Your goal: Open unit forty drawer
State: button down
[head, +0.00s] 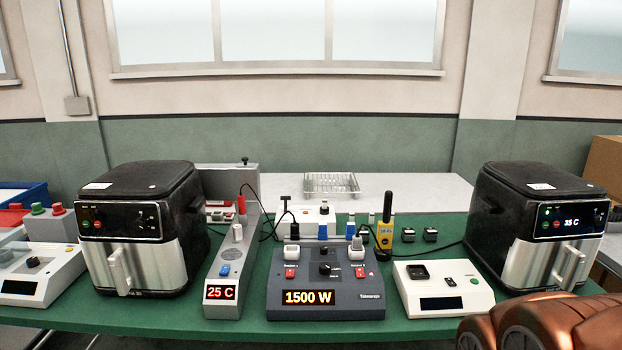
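Two black air fryers with silver drawer fronts stand on the green table. The left fryer (140,182) has a dark display, and its drawer (152,264) with a vertical handle (120,272) looks shut. The right fryer (530,182) has a lit display (571,222) reading 35 C. Its drawer (535,265) with handle (568,268) also looks shut. I see no readable "forty" label on either. My copper-coloured arm shows at the bottom right, in front of and below the right fryer. My gripper is not seen.
Between the fryers stand a grey unit (222,268) reading 25 C, a dark power box (325,280) reading 1500 W, a white panel box (440,290) and a yellow handheld meter (384,238). A wire rack (331,184) lies behind. Clear green tabletop (150,312) runs along the front.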

aim_at(564, 262)
jog(key=z, duration=1.3)
jog(key=k, duration=0.5)
jog(key=z, duration=0.95)
jog(key=i, duration=0.85)
jog(key=u, duration=1.55)
jog(key=i, duration=0.15)
jog(key=u, duration=0.25)
